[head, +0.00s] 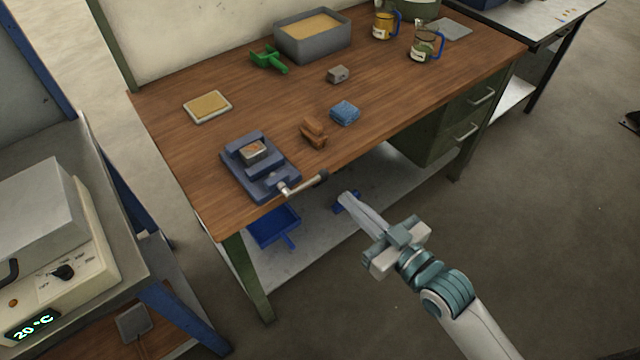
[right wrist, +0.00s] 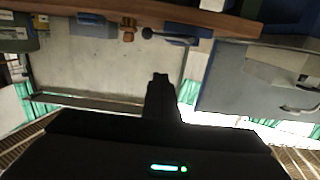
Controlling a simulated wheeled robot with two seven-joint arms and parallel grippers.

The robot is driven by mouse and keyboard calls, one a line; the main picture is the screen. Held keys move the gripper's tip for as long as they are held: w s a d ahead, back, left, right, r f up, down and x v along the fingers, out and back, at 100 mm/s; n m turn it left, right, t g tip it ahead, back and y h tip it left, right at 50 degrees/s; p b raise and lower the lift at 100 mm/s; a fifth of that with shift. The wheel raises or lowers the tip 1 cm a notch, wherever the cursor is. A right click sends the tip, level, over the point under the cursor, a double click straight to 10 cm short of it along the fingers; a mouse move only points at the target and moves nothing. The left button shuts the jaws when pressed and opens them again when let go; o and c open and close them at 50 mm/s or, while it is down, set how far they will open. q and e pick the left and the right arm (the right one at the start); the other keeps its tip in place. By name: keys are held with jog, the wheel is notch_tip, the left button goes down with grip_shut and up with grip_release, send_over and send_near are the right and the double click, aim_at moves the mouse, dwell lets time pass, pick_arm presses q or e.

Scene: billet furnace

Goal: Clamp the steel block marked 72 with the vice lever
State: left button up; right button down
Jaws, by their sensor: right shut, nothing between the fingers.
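The blue vice (head: 262,184) sits at the front left of the wooden workbench. A small grey steel block (head: 254,151) with a brownish top rests between its jaws; I cannot read any mark, nor tell if the jaws touch it. The vice lever (head: 305,185) sticks out over the bench's front edge and ends in a dark knob. The lever shows at the top of the right wrist view (right wrist: 168,37). My right gripper (head: 348,200) is shut and empty, in front of the bench, right of and below the lever knob, apart from it. My left gripper is out of view.
On the workbench (head: 180,140) are a wooden brush (head: 313,133), a blue cloth (head: 345,112), another small grey block (head: 338,74), a green scoop (head: 268,60), a sand-filled grey bin (head: 313,42) and two jugs. A furnace (head: 50,240) stands left. Open floor lies right.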

jog(key=p, duration=0.4)
send_over(322, 175)
jog(key=s, duration=0.5)
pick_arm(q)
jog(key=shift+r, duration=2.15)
pick_arm(e)
jog(key=shift+w+a+f, duration=0.1)
jog(key=shift+w+f, duration=0.1)
jog(key=shift+f, duration=0.55)
jog(key=shift+w+a+f, duration=0.1)
jog(key=shift+w+f, duration=0.05)
jog(key=shift+f, duration=0.6)
jog(key=shift+w+a+f, duration=0.1)
jog(key=shift+w+f, duration=0.1)
jog(key=shift+f, duration=0.55)
